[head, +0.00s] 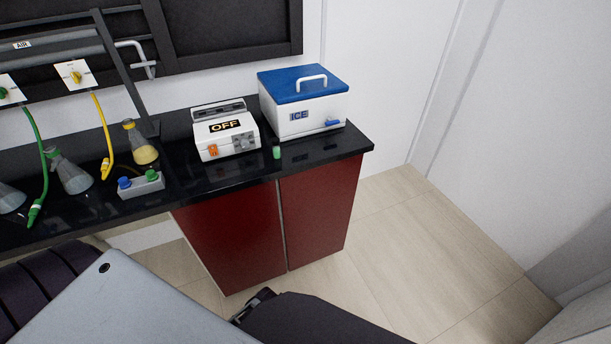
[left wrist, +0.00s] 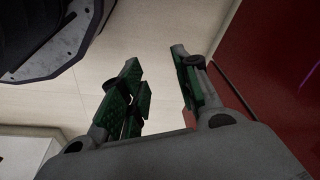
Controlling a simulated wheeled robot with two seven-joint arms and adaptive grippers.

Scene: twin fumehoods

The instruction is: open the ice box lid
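The ice box (head: 305,118) is a white box labelled ICE, standing at the right end of the black bench. Its blue lid (head: 280,86) lies flat and closed on top, with a white bar handle (head: 312,78) on it. A small blue piece shows low on the box's front. My left gripper (left wrist: 156,72) shows in the left wrist view with its green-padded fingers apart and nothing between them. It is low, beside a red cabinet front, with floor behind, and away from the box. My right gripper cannot be made out in either view.
The black bench (head: 353,146) has red cabinets (head: 318,212) below. Left of the box stand a white device marked OFF (head: 225,137), a small green-capped vial (head: 277,153), a grey holder (head: 142,186) and several flasks. A white wall stands to the right. The floor (head: 400,240) right of the cabinets is clear.

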